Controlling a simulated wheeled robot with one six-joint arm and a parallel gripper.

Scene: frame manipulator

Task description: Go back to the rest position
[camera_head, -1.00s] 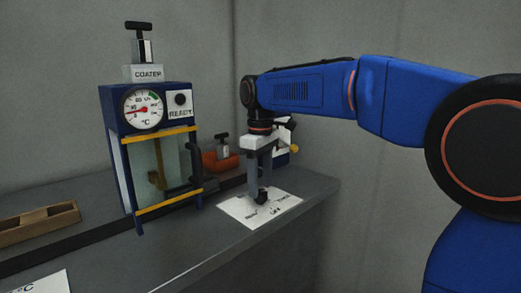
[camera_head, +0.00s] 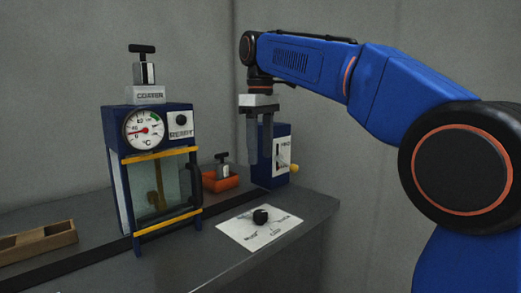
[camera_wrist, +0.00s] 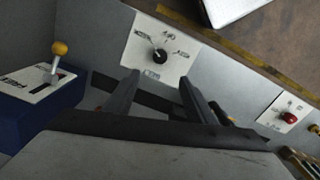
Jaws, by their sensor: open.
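My gripper (camera_head: 259,150) is open and empty in the head view. It points down and hangs in the air above the bench, in front of a blue box. In the wrist view my gripper (camera_wrist: 160,88) shows as two dark fingers spread apart. A black knob (camera_head: 261,216) sits on a white labelled plate (camera_head: 245,232) on the bench, below the gripper and apart from it. In the wrist view the knob (camera_wrist: 159,56) lies just beyond the fingertips.
A blue coater cabinet (camera_head: 187,150) with a dial and glass front stands left of my gripper. An orange block (camera_head: 222,184) and a blue box with a yellow-knobbed lever (camera_head: 292,169) stand behind it. A brown tray (camera_head: 38,243) lies far left. The air above the plate is free.

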